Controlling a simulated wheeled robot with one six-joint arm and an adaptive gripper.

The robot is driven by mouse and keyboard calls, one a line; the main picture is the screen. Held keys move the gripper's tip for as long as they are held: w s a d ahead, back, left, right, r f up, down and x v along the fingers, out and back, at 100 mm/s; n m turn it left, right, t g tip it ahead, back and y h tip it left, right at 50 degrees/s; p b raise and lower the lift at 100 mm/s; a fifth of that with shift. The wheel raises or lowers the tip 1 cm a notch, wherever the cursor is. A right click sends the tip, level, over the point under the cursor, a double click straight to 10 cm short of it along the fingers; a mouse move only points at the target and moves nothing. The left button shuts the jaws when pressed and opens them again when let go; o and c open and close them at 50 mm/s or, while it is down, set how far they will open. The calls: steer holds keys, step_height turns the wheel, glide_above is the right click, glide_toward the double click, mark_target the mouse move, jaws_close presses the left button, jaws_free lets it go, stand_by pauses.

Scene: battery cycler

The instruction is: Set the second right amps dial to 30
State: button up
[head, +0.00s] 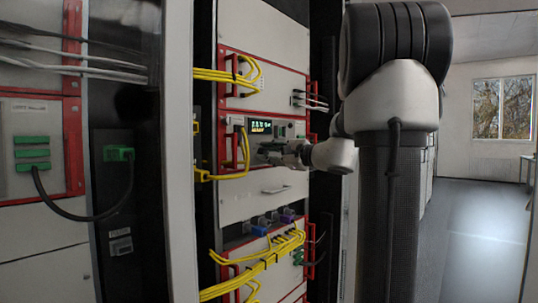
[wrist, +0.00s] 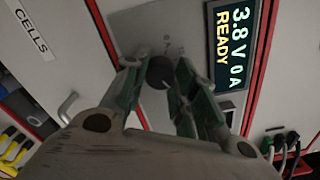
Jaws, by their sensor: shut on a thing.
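A round black dial (wrist: 160,72) on the grey panel (wrist: 185,25) is held between the two green-padded fingers of my gripper (wrist: 159,76) in the wrist view. The fingers touch its sides. A light pointer mark on the dial is small and I cannot read its setting. The display (wrist: 230,45) beside it reads 3.8 V, 0 A and READY. In the head view my gripper (head: 290,152) is at the panel below the lit display (head: 261,127). The dial is hidden there.
Yellow cables (head: 236,160) loop at the left of the panel, and more hang below (head: 255,262). A metal handle (wrist: 67,107) and a CELLS label (wrist: 30,36) show in the wrist view. Open floor (head: 470,235) lies at the right.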

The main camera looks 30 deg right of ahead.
steer(key=shift+f, duration=0.1)
stand_by(0.3)
steer(key=o, duration=1)
steer(key=shift+o, duration=0.2)
steer(key=v, duration=1.2)
